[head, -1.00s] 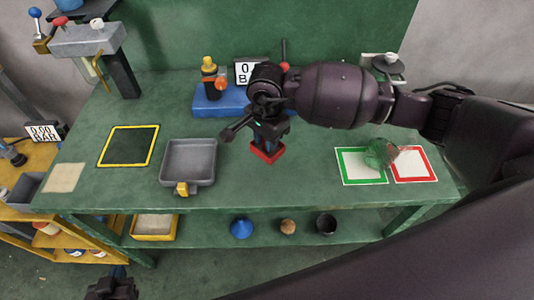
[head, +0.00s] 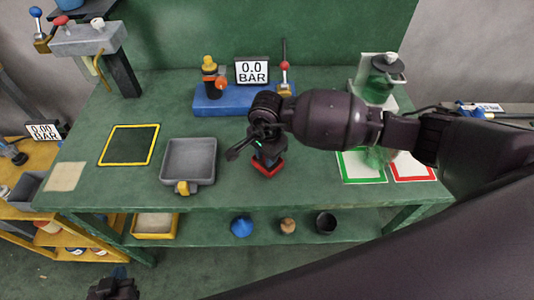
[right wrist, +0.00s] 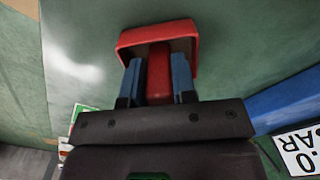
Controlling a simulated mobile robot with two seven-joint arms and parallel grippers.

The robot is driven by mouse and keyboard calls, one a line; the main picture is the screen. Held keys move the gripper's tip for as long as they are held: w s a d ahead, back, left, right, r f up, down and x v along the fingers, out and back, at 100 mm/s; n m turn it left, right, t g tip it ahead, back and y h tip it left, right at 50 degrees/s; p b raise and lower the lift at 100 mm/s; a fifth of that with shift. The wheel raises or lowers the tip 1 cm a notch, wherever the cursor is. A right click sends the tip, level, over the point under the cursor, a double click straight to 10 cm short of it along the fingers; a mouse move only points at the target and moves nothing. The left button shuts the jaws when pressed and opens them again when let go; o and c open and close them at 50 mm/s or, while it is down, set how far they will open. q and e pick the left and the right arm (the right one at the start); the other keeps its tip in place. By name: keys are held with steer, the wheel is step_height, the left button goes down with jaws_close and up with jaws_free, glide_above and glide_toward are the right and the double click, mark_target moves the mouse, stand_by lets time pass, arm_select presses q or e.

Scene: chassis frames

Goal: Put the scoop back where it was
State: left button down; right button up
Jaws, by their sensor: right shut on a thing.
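The red scoop (right wrist: 158,42) is between the blue fingers of my right gripper (right wrist: 157,80). In the head view, the right gripper (head: 267,150) points down at the middle of the green bench, with the red scoop (head: 268,168) below it. The gripper hides part of the scoop. I cannot tell whether the scoop touches the bench top. My left gripper (head: 112,288) shows only partly at the bottom left edge, away from the bench top, and its jaws are not clear.
A grey tray (head: 188,160) lies left of the scoop. A blue base with a pressure display (head: 252,71) stands behind. Green-framed (head: 362,176) and red-framed (head: 413,175) pads lie right, partly behind my arm.

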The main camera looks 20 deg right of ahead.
steer(key=shift+f, duration=0.2)
steer(key=o, duration=0.9)
steer(key=shift+r, duration=0.1)
steer(key=shift+r, duration=0.25)
step_height(320, 180, up, 12)
steer(key=shift+f+b, duration=0.1)
steer(key=shift+b, duration=0.45)
